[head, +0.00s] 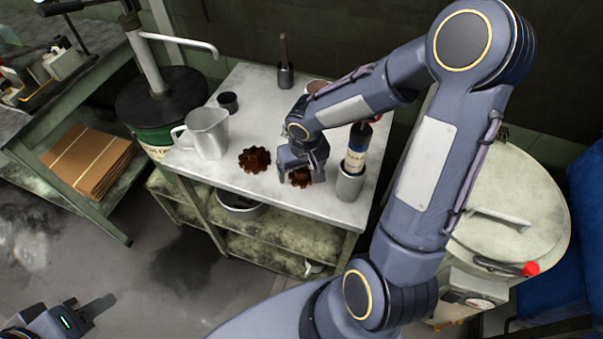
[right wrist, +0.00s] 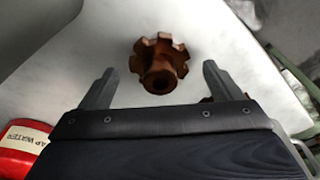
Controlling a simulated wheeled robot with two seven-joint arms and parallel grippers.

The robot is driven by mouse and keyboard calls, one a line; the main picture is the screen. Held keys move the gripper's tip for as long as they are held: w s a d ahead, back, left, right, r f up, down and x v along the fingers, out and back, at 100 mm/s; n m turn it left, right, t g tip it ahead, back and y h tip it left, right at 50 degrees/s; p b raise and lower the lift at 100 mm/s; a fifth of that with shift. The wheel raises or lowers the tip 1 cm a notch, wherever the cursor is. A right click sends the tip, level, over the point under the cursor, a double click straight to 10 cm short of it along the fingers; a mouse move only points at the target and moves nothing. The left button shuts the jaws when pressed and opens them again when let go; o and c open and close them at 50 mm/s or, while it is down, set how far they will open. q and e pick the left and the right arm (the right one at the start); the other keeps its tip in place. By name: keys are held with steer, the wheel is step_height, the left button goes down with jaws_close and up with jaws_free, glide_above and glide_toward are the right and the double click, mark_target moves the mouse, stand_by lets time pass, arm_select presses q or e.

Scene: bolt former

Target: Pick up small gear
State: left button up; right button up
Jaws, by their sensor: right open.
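The small gear (head: 300,177) is rusty brown and lies on the white table top near its front edge. In the right wrist view the gear (right wrist: 160,62) shows its teeth and raised hub, lying ahead of and between the two fingers. My right gripper (head: 297,172) is open, points down over it and hides part of it in the head view. A larger rusty gear (head: 254,159) lies to its left on the table. My left gripper (head: 97,304) is far off at the lower left over the floor; its jaw opening cannot be made out.
A metal pitcher (head: 208,133) and a dark cup (head: 228,102) stand left on the table (head: 262,95). A bottle (head: 357,147) in a grey holder (head: 349,184) stands close right of my right gripper. A handled tool (head: 284,62) stands at the back.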

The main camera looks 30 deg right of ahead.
steer(key=shift+f, duration=0.15)
steer(key=c, duration=1.4)
